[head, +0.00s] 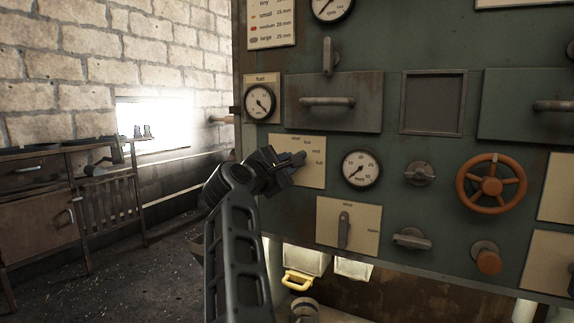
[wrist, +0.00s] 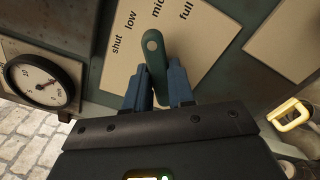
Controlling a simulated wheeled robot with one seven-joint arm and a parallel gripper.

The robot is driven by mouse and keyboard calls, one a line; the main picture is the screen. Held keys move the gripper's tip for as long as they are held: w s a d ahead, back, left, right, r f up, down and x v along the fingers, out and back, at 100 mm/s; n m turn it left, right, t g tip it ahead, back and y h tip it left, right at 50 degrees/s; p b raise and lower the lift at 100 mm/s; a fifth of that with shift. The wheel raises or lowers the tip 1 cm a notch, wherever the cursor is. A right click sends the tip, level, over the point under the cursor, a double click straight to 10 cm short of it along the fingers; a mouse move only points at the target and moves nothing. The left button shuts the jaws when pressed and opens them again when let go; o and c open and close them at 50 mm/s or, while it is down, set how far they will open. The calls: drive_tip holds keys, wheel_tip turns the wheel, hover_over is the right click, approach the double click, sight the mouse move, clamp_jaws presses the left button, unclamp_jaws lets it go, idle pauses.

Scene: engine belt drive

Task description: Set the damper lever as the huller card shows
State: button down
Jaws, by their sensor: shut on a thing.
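The lever (wrist: 153,52) is a dark green handle on a cream plate (wrist: 207,45) marked shut, low, mid and full. In the wrist view the lever's rounded end points up, towards mid. In the head view the lever (head: 299,157) points right on its plate (head: 312,175). My gripper (head: 284,170) is shut on the lever, with its blue fingers (wrist: 155,88) on either side of it. The fingers and gripper body hide the lever's lower part and pivot. No card in view is readable as the huller card.
A dial (head: 361,168) sits right of the plate and the fuel gauge (head: 259,102) above left. A second lever (head: 344,230) is on a plate below. An orange handwheel (head: 491,184) is farther right.

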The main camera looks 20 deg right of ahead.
drive_tip(key=shift+n+p, duration=0.55)
drive_tip(key=shift+n, duration=1.75)
drive_tip(key=shift+f, duration=0.1)
drive_tip(key=c, duration=1)
unclamp_jaws()
drive_tip(key=shift+s+a, duration=0.1)
drive_tip(key=b+v, duration=0.1)
drive_tip(key=v, duration=0.6)
drive_tip(key=shift+s+a+b, duration=0.2)
drive_tip(key=shift+b, duration=0.1)
